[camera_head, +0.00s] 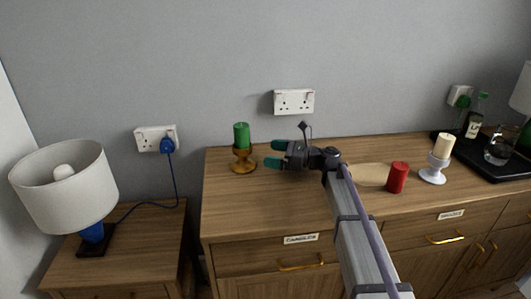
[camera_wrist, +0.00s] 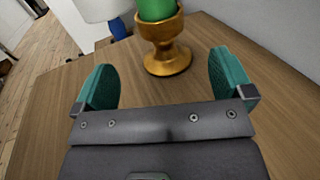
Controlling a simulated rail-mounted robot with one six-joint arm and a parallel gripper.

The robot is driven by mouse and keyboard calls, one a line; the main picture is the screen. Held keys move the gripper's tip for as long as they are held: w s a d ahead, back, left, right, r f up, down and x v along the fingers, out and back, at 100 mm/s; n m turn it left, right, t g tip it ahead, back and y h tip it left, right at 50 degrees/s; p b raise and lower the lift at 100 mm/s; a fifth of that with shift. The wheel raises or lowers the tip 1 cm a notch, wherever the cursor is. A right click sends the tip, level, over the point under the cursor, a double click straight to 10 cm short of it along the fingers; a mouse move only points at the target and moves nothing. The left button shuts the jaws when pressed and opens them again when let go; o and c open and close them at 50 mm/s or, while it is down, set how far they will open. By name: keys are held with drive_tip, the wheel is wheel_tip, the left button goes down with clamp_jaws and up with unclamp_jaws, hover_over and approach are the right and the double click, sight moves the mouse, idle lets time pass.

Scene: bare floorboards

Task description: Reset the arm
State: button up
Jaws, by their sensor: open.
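My gripper (camera_head: 277,154) is open and empty above the left part of the wooden sideboard (camera_head: 230,212), with its teal fingers pointing left. The wrist view shows the two fingers (camera_wrist: 165,88) spread wide apart. A green candle (camera_head: 242,135) stands upright in a gold holder (camera_head: 243,160) just beyond the fingertips, apart from them. In the wrist view the green candle (camera_wrist: 157,8) is cut by the top edge, and its gold holder (camera_wrist: 167,58) stands ahead of the gap between the fingers. My arm reaches in from the lower right.
A red candle (camera_head: 397,178) stands right of my arm near a round tan piece (camera_head: 368,174). A cream candle (camera_head: 443,145) sits on a white holder (camera_head: 434,170). A black tray (camera_head: 490,163) with bottle and glass is far right. A lamp (camera_head: 65,185) stands on the left table.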

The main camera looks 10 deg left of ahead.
drive_tip(key=s+d+r+n+h+p, duration=0.9)
drive_tip(key=s+d+p, duration=0.5)
drive_tip(key=p, duration=0.6)
drive_tip(key=s+d+r+n+g+h+p, duration=0.1)
drive_tip(key=s+d+r+n+h+p, duration=0.8)
drive_tip(key=s+d+r+p, duration=0.5)
drive_tip(key=s+p, duration=0.1)
drive_tip(key=p, duration=0.5)
drive_tip(key=shift+d+n, duration=0.3)
drive_tip(key=shift+d, duration=0.05)
